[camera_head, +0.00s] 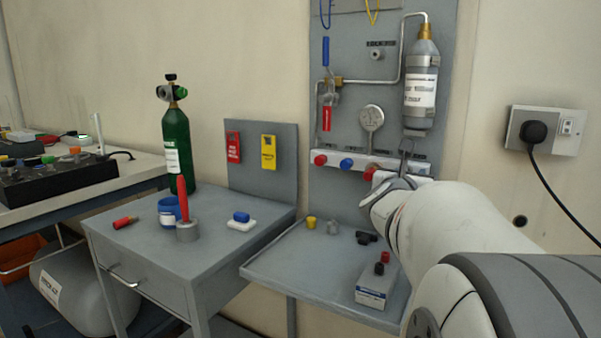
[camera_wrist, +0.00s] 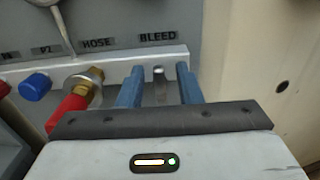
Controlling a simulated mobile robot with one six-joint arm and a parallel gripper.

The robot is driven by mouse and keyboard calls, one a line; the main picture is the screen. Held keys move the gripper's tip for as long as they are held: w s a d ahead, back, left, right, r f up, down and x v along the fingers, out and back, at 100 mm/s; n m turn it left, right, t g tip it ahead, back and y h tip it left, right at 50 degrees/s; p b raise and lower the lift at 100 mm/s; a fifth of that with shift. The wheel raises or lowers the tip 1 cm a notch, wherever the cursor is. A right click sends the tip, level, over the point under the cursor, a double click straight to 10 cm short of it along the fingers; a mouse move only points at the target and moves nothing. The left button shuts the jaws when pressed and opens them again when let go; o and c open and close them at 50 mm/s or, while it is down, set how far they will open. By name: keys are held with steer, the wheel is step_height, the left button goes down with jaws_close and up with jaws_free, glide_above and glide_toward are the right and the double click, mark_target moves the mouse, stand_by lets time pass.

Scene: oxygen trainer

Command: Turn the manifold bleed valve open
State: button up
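The manifold bleed valve (camera_wrist: 160,87) shows in the wrist view as a small upright metal stem or lever just under the BLEED label (camera_wrist: 158,37). My gripper (camera_wrist: 158,70) is open, with one blue finger on each side of the valve. A gap shows between the valve and each finger, so they look apart. The white manifold rail (camera_wrist: 116,64) runs behind the fingers. The fingertips cannot be made out clearly there.
Left of my fingers are a brass hose fitting (camera_wrist: 88,84) with a red part (camera_wrist: 68,112) and a blue cap (camera_wrist: 36,86). A grey cylinder (camera_head: 420,85) and a gauge (camera_head: 372,118) hang above the rail. A shelf (camera_head: 290,262) with small parts lies below.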

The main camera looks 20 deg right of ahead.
jaws_close()
stand_by(0.3)
